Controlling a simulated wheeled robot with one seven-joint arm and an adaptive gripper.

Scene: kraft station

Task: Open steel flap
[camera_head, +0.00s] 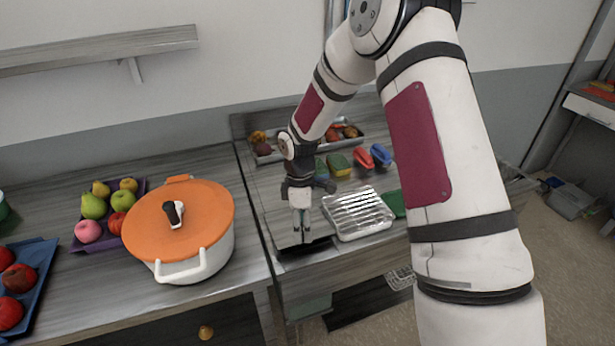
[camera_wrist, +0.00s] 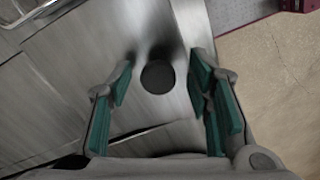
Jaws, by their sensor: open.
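The steel flap looks like the plate (camera_head: 287,240) at the front left of the steel counter in the head view. A dark edge shows along its front and right. My gripper (camera_head: 301,228) points down over this plate, its fingers apart. In the wrist view, my gripper (camera_wrist: 163,80) has green pads to the left and right of a dark round spot (camera_wrist: 158,77) on the steel surface (camera_wrist: 185,35). I cannot tell whether that spot is a knob or a hole. The fingers hold nothing, and any contact with the plate is unclear.
A wire rack tray (camera_head: 357,213) stands just right of my gripper. An orange-lidded pot (camera_head: 190,258) stands on the counter to the left, near a fruit tray (camera_head: 72,246). Sponges (camera_head: 339,165) and a steel tray (camera_head: 362,146) lie behind. Floor (camera_wrist: 285,70) shows past the counter edge.

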